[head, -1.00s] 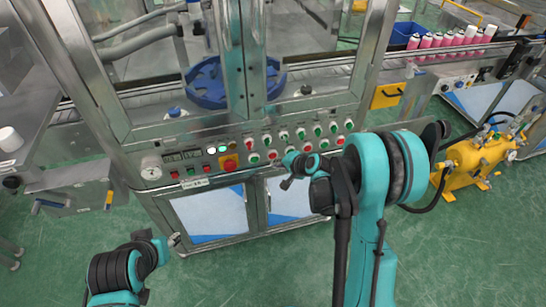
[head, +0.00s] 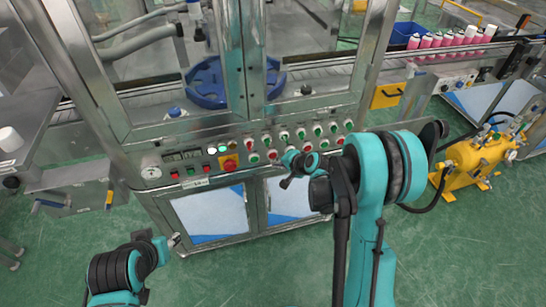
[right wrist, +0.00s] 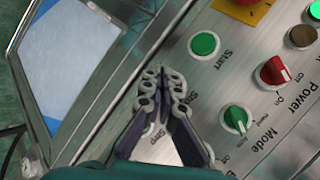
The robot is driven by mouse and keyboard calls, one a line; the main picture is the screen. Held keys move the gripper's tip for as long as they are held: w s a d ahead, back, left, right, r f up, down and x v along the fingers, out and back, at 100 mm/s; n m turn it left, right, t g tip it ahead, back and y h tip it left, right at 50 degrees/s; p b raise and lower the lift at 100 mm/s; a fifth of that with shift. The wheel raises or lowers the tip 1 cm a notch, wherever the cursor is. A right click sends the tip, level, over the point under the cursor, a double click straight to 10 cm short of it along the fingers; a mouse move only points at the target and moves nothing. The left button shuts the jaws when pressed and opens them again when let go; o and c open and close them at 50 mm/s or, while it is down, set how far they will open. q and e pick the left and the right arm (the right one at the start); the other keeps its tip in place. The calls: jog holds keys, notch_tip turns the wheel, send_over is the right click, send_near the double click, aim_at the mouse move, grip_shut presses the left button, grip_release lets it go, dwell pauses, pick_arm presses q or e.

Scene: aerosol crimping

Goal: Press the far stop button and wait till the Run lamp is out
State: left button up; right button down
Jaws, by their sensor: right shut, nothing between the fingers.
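The control panel (head: 230,160) on the machine front carries several buttons and switches. A red button (head: 271,155) shows just left of my right gripper (head: 287,160) in the head view. In the right wrist view my right gripper (right wrist: 166,84) is shut and empty, close over the panel beside a green Start button (right wrist: 204,44). It covers the spot by a Stop label; I cannot tell whether it touches a button. A green lamp (head: 222,148) is lit, with a pale lit lamp (head: 211,150) beside it. My left gripper (head: 174,240) hangs low, away from the panel; its jaws are too small to judge.
A yellow emergency-stop plate (head: 229,162), a red Power switch (right wrist: 274,72) and a green Mode switch (right wrist: 236,120) lie close by. Behind glass is a blue wheel (head: 207,98). Pink cans (head: 437,41) stand on the conveyor at right. The floor in front is clear.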

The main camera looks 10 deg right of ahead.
jog(key=shift+w, duration=0.1)
dwell(0.5)
jog(key=shift+w, duration=0.75)
dwell(0.6)
jog(key=shift+s, duration=0.95)
jog(key=s, duration=0.4)
jog(key=shift+s+d, duration=0.1)
jog(key=shift+s, duration=0.3)
dwell(0.4)
